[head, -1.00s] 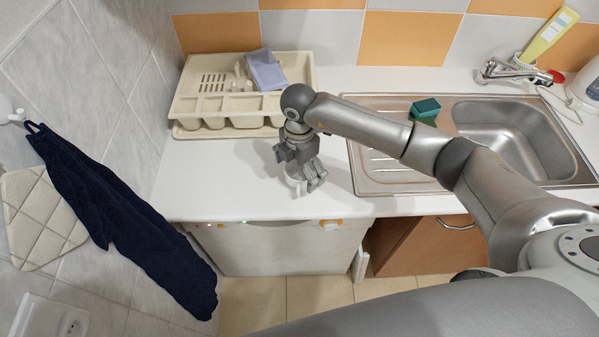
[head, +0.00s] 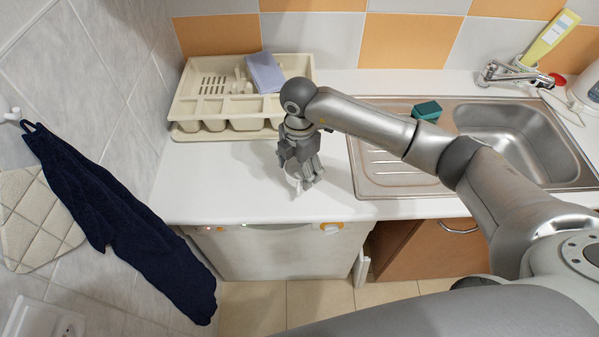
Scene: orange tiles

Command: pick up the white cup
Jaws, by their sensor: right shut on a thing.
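The white cup (head: 294,183) is on the white counter left of the sink, mostly hidden behind the fingers of my right gripper. My right gripper (head: 304,182) comes down from above and is shut on the cup. Only a small pale part of the cup shows beside the fingers, so I cannot tell whether it touches the counter. My left gripper is not in view.
A beige dish rack (head: 213,108) with a blue-grey cloth (head: 265,72) stands behind. The steel sink (head: 385,180) with a green sponge (head: 427,109) is to the right. A dark blue towel (head: 130,235) hangs at left. The counter's left part is clear.

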